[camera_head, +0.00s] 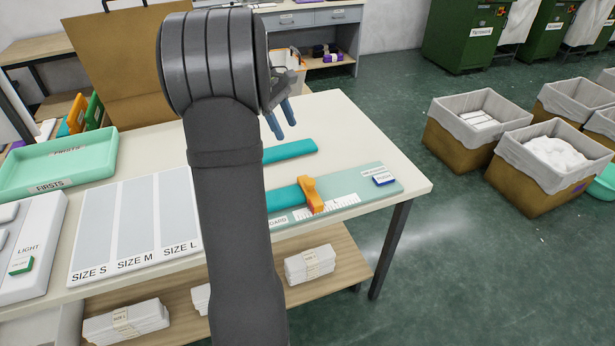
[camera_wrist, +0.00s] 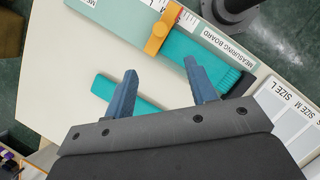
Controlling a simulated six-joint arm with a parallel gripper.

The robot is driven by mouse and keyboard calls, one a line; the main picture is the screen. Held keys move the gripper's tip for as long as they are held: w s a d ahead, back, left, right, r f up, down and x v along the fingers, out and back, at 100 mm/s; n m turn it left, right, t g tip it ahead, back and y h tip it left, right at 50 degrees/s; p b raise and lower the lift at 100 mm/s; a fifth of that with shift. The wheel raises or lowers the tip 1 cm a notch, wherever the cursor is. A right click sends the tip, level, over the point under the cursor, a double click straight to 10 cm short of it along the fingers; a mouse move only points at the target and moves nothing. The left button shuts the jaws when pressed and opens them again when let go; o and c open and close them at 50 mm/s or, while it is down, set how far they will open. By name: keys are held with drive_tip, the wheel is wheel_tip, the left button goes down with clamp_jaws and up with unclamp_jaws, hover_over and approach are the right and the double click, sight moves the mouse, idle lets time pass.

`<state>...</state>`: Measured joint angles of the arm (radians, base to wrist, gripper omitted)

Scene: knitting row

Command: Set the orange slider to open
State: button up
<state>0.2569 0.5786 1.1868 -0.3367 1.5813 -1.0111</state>
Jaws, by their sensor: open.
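The orange slider (camera_head: 311,195) sits across the green measuring board (camera_head: 352,184) on the table. A teal knitted piece (camera_head: 285,198) lies on the board, its one end at the slider. In the wrist view the slider (camera_wrist: 160,33) is beyond my fingertips, and the teal piece (camera_wrist: 205,62) runs from it to the right. I cannot tell whether the slider presses on the piece. My gripper (camera_wrist: 161,78) is open and empty above the table, apart from the slider. My arm hides the board's left part in the head view.
A second teal piece (camera_head: 290,151) lies behind the board, below my gripper in the wrist view. A size mat (camera_head: 136,222), a green FIRSTS tray (camera_head: 60,166) and a light box (camera_head: 30,245) stand on the left.

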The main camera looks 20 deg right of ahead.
sight(309, 181)
drive_tip(key=x, duration=1.7)
drive_tip(key=shift+f, duration=0.1)
drive_tip(key=shift+c, duration=0.2)
